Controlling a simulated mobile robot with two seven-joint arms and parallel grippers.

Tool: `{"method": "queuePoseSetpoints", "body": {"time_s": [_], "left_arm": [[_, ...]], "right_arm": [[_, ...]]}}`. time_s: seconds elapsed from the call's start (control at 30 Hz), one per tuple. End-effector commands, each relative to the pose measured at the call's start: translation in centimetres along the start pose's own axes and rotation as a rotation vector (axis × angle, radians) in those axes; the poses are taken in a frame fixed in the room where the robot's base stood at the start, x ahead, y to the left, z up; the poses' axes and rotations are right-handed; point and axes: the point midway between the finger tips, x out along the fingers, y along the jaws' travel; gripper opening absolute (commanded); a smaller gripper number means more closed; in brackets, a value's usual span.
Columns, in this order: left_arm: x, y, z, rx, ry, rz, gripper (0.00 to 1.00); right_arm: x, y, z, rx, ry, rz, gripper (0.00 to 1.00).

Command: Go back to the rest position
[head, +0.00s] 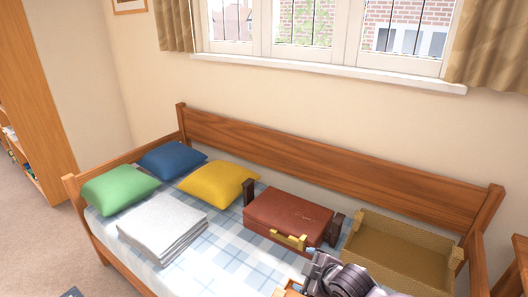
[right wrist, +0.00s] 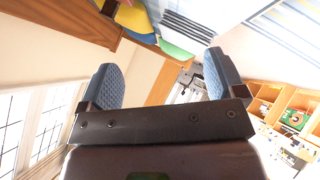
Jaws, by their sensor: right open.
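My right gripper (right wrist: 159,60) shows in the right wrist view with its two blue-grey padded fingers wide apart and nothing between them. In the head view a dark part of my arm (head: 338,277) shows at the bottom edge, in front of the suitcase and basket; its fingertips cannot be made out there. My left gripper is not in view. A red-brown suitcase (head: 288,215) with a yellow handle lies on the daybed, between two dark brown upright pieces. A wicker basket (head: 400,240) stands to its right and looks empty.
The wooden daybed (head: 330,163) holds green (head: 118,188), blue (head: 172,160) and yellow (head: 218,183) pillows and a folded grey blanket (head: 162,225). A wooden shelf unit (head: 35,95) stands at left. Carpet is open between it and the bed. A window is behind.

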Motion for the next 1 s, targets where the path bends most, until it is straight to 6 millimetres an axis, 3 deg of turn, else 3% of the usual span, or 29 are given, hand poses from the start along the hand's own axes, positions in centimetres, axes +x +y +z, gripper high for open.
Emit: {"method": "queuePoseSetpoints", "body": {"time_s": [0.03,0.13,0.37,0.77,1.0], "left_arm": [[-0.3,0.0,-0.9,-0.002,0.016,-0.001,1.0],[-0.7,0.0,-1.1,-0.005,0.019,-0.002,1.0],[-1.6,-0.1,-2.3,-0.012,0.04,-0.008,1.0],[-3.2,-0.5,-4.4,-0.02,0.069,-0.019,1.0],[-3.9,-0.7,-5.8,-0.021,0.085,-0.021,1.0]], "right_arm": [[-1.7,0.1,-0.7,0.087,0.041,0.045,0.89],[-4.0,-0.2,-0.9,0.247,0.106,0.114,0.89],[-9.7,-1.6,0.6,0.531,0.199,0.237,0.89],[-19.9,-6.4,6.7,0.781,0.154,0.405,0.89],[-25.8,-12.0,11.4,0.892,0.003,0.44,0.89]]}}
